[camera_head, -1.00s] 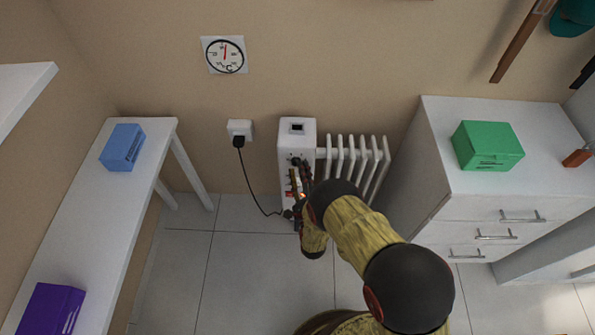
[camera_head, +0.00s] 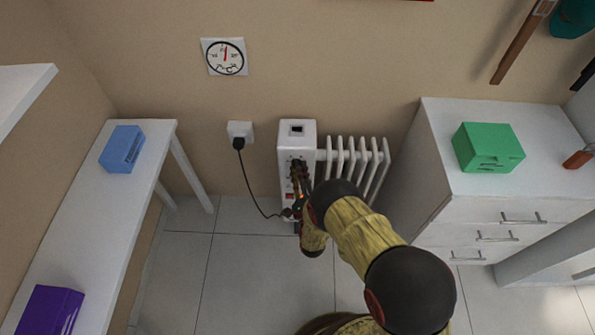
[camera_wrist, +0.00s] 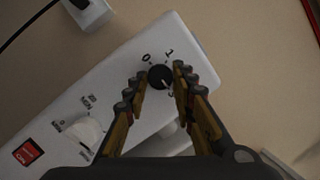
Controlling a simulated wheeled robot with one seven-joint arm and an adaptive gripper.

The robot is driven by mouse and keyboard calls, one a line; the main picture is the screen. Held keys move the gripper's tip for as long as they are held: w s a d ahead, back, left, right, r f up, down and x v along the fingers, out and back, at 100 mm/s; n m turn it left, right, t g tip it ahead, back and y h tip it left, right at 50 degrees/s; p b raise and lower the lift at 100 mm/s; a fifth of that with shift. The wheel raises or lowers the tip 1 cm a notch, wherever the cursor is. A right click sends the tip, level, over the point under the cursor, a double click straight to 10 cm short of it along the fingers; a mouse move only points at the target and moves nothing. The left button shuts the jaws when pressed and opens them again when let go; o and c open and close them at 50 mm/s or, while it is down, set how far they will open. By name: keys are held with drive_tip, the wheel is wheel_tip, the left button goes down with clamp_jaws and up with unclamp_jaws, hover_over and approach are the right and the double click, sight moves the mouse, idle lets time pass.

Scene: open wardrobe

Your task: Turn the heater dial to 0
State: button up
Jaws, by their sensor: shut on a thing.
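The white heater (camera_head: 296,133) stands against the wall, with its control panel facing up toward me. In the wrist view, a black dial (camera_wrist: 160,77) sits on the panel (camera_wrist: 115,80) with the marks 0 and 1 beside it. A light pointer mark on the dial seems to face the lower right, away from the 0, near a partly hidden numeral. My gripper (camera_wrist: 160,84) is shut on the black dial, one finger on each side. In the head view, my gripper (camera_head: 299,172) covers much of the panel.
A white knob (camera_wrist: 84,132) and a red switch (camera_wrist: 27,152) share the panel. A black cord runs to a wall socket (camera_head: 239,130). A white table (camera_head: 90,200) stands left; a drawer cabinet (camera_head: 490,210) stands right. Floor between is clear.

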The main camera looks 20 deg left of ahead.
clamp_jaws()
drive_tip(key=n+g+h+p, duration=0.1)
drive_tip(key=n+h+p, duration=0.1)
drive_tip(key=n, duration=0.8)
drive_tip(key=n+g+h+p, duration=0.1)
drive_tip(key=n+h, duration=0.3)
drive_tip(key=n, duration=0.6)
drive_tip(key=a+r+n+g+h+p, duration=0.1)
drive_tip(key=n+h+p, duration=0.1)
drive_tip(key=n, duration=0.8)
drive_tip(key=shift+s+n+h+p, duration=0.2)
drive_tip(key=shift+n+h+p, duration=0.15)
drive_tip(key=shift+p, duration=0.55)
idle(0.4)
